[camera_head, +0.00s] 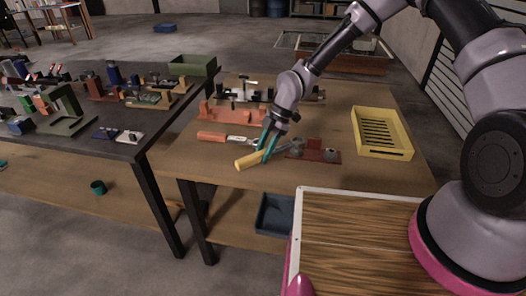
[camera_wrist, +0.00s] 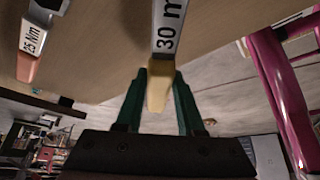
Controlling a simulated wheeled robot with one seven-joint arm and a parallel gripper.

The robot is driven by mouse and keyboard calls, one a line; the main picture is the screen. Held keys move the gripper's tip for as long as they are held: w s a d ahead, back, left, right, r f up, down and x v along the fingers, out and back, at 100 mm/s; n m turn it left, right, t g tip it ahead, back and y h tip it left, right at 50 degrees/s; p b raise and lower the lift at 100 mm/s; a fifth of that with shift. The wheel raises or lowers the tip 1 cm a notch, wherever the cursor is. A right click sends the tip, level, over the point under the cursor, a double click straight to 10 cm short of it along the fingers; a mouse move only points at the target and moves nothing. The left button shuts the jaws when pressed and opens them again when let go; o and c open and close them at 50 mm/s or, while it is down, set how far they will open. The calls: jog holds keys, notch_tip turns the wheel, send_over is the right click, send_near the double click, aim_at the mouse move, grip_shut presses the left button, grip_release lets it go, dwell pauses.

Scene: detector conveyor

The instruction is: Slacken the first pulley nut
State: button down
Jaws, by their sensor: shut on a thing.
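My gripper (camera_head: 267,146) has its teal fingers closed on the yellow handle (camera_head: 249,160) of a wrench, low over the brown table. The wrench's grey shaft points right and its head end lies close to a red block with small grey round parts (camera_head: 318,154); I cannot tell whether it touches. In the wrist view the yellow handle (camera_wrist: 159,88) sits between my green fingertips (camera_wrist: 160,80), with a label reading "30" and a cut-off "m". A second wrench with an orange handle (camera_head: 211,136) lies to the left, labelled "25 Nm" (camera_wrist: 33,38). I cannot make out which part is the first pulley nut.
A yellow slotted tray (camera_head: 407,147) stands on the table's right. An orange-red fixture (camera_head: 232,116) and a grey mechanism stand behind the wrenches. A green bin (camera_head: 193,67) and a dark table with many parts (camera_head: 110,145) are left. A dark blue bin (camera_head: 272,218) sits below.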

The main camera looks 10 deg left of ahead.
jog(key=shift+f, duration=1.25)
jog(key=c, duration=1.2)
grip_release()
grip_shut()
jog(key=shift+d, duration=0.1)
jog(key=shift+s+d+n+g+h, duration=0.3)
jog(key=shift+s+d+n, duration=0.45)
jog(key=shift+n, duration=0.15)
jog(key=shift+s+d, duration=0.1)
jog(key=shift+s+d+n+h, duration=0.4)
jog(key=shift+s+d+n, duration=0.15)
jog(key=shift+d+n, duration=0.35)
